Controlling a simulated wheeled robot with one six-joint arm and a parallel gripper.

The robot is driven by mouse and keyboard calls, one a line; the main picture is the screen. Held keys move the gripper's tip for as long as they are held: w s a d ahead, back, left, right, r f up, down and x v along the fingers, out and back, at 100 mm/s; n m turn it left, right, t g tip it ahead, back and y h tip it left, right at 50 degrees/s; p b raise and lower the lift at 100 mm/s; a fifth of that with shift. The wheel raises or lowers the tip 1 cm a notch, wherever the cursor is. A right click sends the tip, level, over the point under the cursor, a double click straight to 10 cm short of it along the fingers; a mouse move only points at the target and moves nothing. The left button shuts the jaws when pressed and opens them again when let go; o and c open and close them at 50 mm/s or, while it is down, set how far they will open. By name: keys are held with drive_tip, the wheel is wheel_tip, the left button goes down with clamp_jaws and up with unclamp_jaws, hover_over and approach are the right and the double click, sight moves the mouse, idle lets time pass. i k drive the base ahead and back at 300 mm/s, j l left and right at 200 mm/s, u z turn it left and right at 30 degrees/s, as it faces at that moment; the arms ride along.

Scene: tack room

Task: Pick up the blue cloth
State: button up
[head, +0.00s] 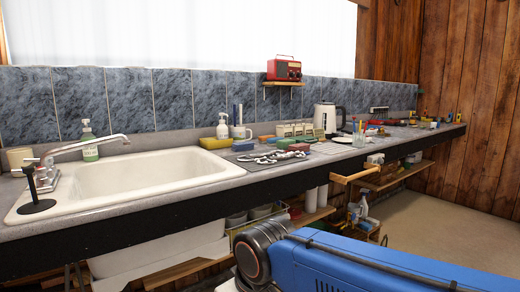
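Several small coloured folded pieces, perhaps cloths or sponges, lie on the counter (150,205) right of the sink. A teal piece (285,143) and a red piece (299,147) lie close by. My blue arm crosses the lower right of the head view. My gripper is not in view.
A white sink (150,176) with a metal tap (92,145) fills the counter's left. Metal tack (270,157) lies on a dark mat in front of the coloured pieces. A white kettle (326,118) stands right of them. The floor (440,225) at right is clear.

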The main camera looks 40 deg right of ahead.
sight(236, 147)
drive_tip(key=z, duration=0.9)
drive_tip(key=u, duration=0.1)
drive_tip(key=i+l, duration=0.05)
